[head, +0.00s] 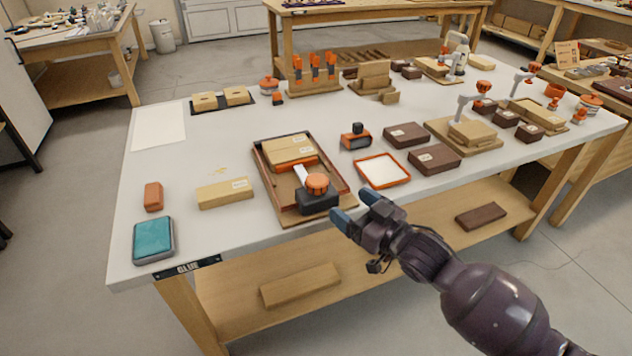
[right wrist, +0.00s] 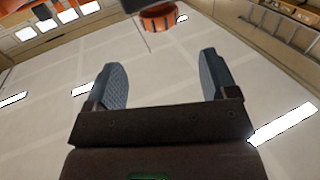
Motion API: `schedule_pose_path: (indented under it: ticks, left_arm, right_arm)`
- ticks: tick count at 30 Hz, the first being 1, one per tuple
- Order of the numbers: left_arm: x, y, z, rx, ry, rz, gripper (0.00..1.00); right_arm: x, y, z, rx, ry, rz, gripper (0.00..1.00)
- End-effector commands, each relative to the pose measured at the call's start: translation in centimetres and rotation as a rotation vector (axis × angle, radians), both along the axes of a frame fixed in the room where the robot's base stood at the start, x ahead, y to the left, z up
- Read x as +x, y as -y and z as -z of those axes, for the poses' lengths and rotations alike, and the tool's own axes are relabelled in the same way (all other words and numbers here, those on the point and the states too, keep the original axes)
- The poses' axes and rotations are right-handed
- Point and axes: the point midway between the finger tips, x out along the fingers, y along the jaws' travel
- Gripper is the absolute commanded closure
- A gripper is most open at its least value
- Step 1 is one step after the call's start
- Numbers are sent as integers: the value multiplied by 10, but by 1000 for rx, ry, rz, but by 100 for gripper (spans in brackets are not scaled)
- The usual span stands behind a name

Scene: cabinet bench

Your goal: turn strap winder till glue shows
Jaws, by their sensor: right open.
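The strap winder has a round orange knob (head: 317,183) on a black body (head: 318,202). It sits at the front end of a brown tray (head: 343,183) on the bench. A white strap (head: 301,174) runs from the winder toward a wooden block (head: 288,150) with an orange edge in the tray. My left gripper is not in view.
An orange-rimmed white tray (head: 383,171) and dark brown blocks (head: 434,159) lie right of the winder. A small black-and-orange device (head: 355,136) stands behind. A wooden block (head: 224,194) and a teal-topped device (head: 153,240) lie left.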

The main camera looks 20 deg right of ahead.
Motion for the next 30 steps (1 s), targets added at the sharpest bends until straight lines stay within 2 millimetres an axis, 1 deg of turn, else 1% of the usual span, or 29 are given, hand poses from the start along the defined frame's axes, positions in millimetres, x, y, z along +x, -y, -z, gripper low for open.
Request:
schedule_pose_path:
  ticks: [5,15,21,24,30]
  left_arm:
    - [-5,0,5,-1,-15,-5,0]
    - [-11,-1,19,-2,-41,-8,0]
    - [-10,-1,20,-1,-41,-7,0]
    - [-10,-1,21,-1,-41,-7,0]
    - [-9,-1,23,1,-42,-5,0]
  right_arm:
    - [12,-5,0,5,0,-1,21]
    - [57,-23,2,3,-2,0,21]
    - [81,-33,2,3,-2,0,21]
    - [89,-36,2,3,-2,0,21]
    - [98,-40,0,2,-2,1,21]
